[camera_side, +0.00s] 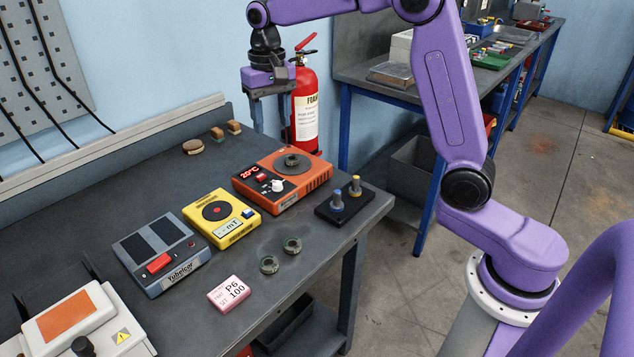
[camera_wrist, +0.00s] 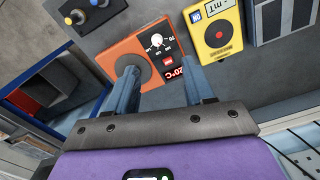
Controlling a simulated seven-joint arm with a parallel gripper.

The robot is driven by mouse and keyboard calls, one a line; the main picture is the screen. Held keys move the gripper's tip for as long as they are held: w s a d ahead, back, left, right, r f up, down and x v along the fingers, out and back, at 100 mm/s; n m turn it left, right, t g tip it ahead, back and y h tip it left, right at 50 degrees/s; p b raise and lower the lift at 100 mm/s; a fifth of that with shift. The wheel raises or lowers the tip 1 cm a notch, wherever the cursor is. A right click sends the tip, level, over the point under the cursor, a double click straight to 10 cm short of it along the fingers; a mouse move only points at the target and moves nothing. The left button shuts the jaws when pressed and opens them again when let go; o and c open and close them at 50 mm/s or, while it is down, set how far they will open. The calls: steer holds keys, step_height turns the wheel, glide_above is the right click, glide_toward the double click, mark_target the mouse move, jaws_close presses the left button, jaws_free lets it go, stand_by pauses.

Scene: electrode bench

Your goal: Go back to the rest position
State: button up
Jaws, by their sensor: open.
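My gripper (camera_side: 270,116) hangs high over the back end of the bench, beyond the orange heater, with nothing between its fingers. In the wrist view my gripper (camera_wrist: 160,88) shows two fingers spread wide apart over the orange heater (camera_wrist: 142,46). In the side view the orange heater (camera_side: 309,186) has a red "20°C" display, a white knob and a dark round plate. A dark ring-shaped piece (camera_side: 293,163) lies on that plate.
A yellow mT meter (camera_side: 229,229), a grey box with a red switch (camera_side: 186,268), a pink P6 100 card (camera_side: 229,293) and two dark rings (camera_side: 292,245) are on the bench. A black block with two pegs (camera_side: 338,208) stands near the edge. A red extinguisher (camera_side: 305,105) stands behind.

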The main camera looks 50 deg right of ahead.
steer(key=s+a+n, duration=0.4)
steer(key=s+n, duration=0.1)
steer(key=s, duration=0.4)
steer(key=s+d+f+n, duration=0.1)
steer(key=s+f+n, duration=0.1)
steer(key=s, duration=0.6)
steer(key=s+d+f+n, duration=0.2)
steer(key=s+n, duration=0.3)
steer(key=s, duration=0.4)
steer(key=s+d+f+n, duration=0.2)
steer(key=s+n, duration=0.2)
steer(key=s, duration=0.5)
steer(key=shift+f, duration=0.4)
